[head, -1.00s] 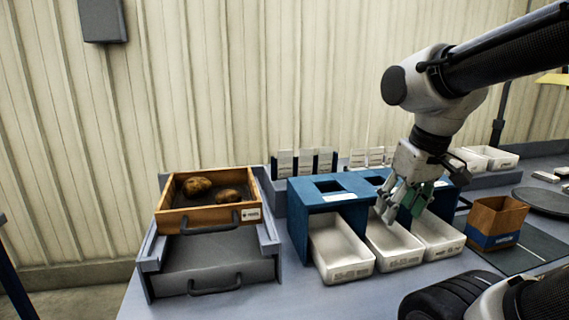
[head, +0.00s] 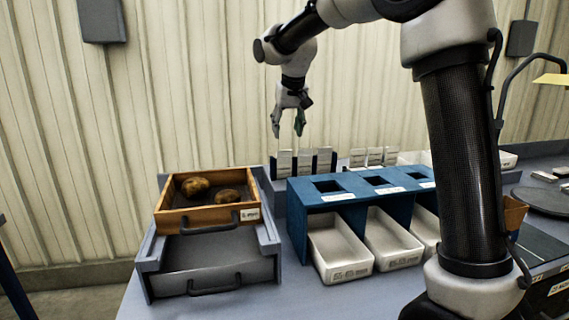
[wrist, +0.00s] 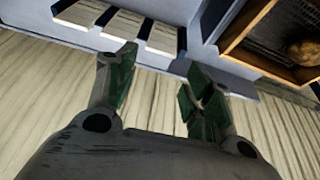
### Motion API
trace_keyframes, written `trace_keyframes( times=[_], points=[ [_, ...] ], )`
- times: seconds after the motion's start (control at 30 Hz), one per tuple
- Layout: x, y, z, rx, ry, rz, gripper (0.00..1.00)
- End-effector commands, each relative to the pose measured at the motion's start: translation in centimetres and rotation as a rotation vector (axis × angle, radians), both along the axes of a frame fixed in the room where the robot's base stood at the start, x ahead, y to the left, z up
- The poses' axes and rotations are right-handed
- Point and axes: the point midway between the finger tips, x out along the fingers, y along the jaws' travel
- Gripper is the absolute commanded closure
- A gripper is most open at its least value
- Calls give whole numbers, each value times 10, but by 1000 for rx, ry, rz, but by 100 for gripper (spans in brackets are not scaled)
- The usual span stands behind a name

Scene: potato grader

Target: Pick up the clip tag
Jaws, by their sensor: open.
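Three white upright tags, probably the clip tags, stand in a row in a rack behind the blue grader. The left tag (head: 284,163), middle tag (head: 305,162) and right tag (head: 325,161) show in the head view. The wrist view shows three white tags at its top, one of them the tag nearest the fingers (wrist: 162,37). My gripper (head: 288,128) is open and empty, fingers pointing down, above the left end of this row. In the wrist view its green-padded fingers (wrist: 158,78) are apart with nothing between them. I cannot tell which tag is meant.
A wooden drawer (head: 180,222) with two potatoes sits left on a grey stand. The blue grader (head: 317,196) with white bins (head: 343,270) stands right of it. More white tags (head: 375,156) stand further right. The ribbed wall is close behind.

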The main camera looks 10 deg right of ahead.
Motion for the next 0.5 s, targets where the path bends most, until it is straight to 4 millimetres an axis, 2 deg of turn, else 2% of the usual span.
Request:
trace_keyframes(
  times=[0.27,0.5],
  points=[
    [8,-1,-30,10,9,-32,48],
    [21,0,-64,9,11,-31,48]
  ],
)
